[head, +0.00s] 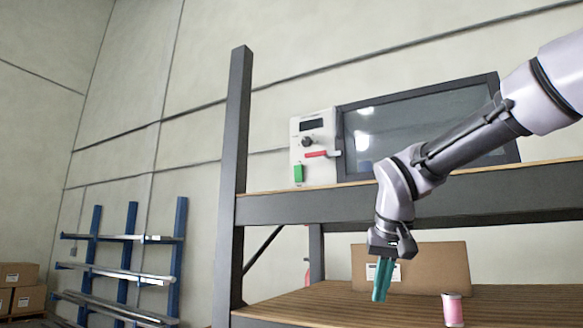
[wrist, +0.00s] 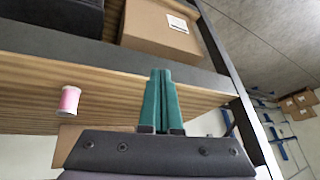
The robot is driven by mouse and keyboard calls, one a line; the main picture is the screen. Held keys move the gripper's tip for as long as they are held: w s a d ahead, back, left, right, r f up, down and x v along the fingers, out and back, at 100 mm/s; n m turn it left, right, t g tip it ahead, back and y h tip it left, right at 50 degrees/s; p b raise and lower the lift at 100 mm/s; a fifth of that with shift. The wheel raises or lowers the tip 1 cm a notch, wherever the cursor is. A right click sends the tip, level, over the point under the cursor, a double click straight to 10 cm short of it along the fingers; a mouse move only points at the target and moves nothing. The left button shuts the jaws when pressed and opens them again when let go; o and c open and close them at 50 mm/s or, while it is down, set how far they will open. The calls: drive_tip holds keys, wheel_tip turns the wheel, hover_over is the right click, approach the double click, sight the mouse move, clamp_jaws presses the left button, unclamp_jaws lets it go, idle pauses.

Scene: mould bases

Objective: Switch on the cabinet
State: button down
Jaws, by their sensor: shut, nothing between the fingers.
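The cabinet (head: 415,130) stands on the upper shelf at the back, with a dark glass front and a pale control panel (head: 314,172) on its left side. The panel carries a dark display, a black knob (head: 307,142), a red lever (head: 317,154) and a green switch (head: 298,173). My gripper (head: 380,298) points down, below and to the right of the panel, in front of the lower shelf. Its teal fingers are together and hold nothing; they also show in the wrist view (wrist: 160,75). The cabinet's lower right is partly hidden by my arm.
A cardboard box (head: 435,268) and a pink spool (head: 453,309) are on the lower shelf near my gripper. The shelf's dark upright (head: 233,180) stands left of the panel. A blue rack (head: 130,250) and boxes are farther left.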

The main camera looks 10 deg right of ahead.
sight(295, 165)
drive_tip(key=w+a+r+t+h, duration=0.3)
drive_tip(key=w+r+h, duration=0.4)
drive_tip(key=w+r, duration=0.85)
drive_tip(key=w+a+r+m+t+h, duration=0.2)
drive_tip(key=a+r+t, duration=0.1)
drive_tip(key=a+r, duration=0.5)
drive_tip(key=w+a+r+m+t+h, duration=0.2)
drive_tip(key=a+r+t, duration=0.2)
drive_tip(key=a+r, duration=0.4)
drive_tip(key=a, duration=0.3)
drive_tip(key=shift+r+h, duration=0.2)
drive_tip(key=shift+h, duration=0.2)
drive_tip(key=shift+w, duration=0.15)
drive_tip(key=x, duration=1.4)
drive_tip(key=shift+r, duration=0.1)
